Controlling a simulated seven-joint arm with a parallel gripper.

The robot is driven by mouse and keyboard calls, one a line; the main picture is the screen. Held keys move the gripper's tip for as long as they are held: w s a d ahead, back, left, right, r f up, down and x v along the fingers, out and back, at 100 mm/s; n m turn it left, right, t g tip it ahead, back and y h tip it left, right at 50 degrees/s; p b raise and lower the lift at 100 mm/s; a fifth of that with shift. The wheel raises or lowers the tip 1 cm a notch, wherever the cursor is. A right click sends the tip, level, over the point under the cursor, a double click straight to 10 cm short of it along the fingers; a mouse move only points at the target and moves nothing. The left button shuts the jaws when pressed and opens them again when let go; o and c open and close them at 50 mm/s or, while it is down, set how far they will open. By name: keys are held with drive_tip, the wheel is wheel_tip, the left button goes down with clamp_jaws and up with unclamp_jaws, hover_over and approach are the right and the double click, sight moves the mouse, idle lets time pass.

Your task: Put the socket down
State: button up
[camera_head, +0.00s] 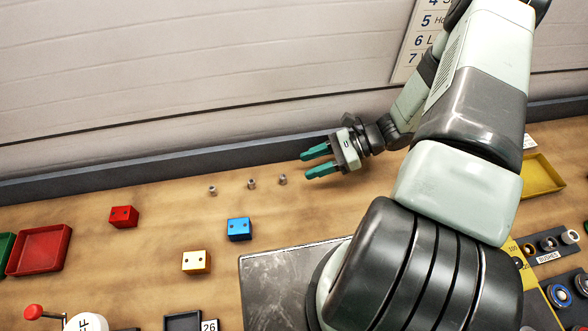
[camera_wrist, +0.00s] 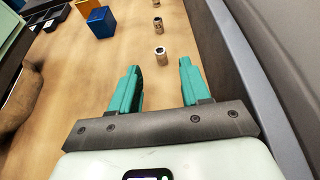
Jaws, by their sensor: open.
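Three small grey metal sockets stand in a row on the wooden bench: the left socket (camera_head: 212,190), the middle socket (camera_head: 252,183) and the right socket (camera_head: 282,179). My gripper (camera_head: 310,162) has two teal fingers, spread open with nothing between them. It is to the right of the row, close to the right socket. In the wrist view my gripper (camera_wrist: 158,75) points along the row, with the nearest socket (camera_wrist: 160,53) just beyond the fingertips and apart from them. Two more sockets, the middle one (camera_wrist: 158,22) and the far one (camera_wrist: 156,3), stand behind it.
A red tray (camera_head: 40,250) is at left, a yellow tray (camera_head: 541,176) at right. A dark ledge (camera_head: 150,182) runs along the wall behind the sockets.

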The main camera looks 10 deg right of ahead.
drive_tip(key=shift+v, duration=1.65)
drive_tip(key=shift+w+r, duration=0.1)
drive_tip(key=shift+r, duration=0.35)
drive_tip(key=s+a+r+n+h, duration=0.15)
drive_tip(key=r+n+h, duration=0.4)
drive_tip(key=r, duration=0.75)
drive_tip(key=a+r+n+h, duration=0.2)
drive_tip(key=r+n+h, duration=0.3)
drive_tip(key=r, duration=0.9)
drive_tip(key=s+a+r+n+t+h, duration=0.2)
drive_tip(key=s+r+n+t, duration=0.3)
drive_tip(key=s+r+n, duration=0.3)
drive_tip(key=s+r+h, duration=0.1)
drive_tip(key=s+r, duration=0.2)
drive_tip(key=s, duration=0.2)
drive_tip(key=shift+r+t, duration=0.3)
drive_tip(key=shift+r, duration=0.1)
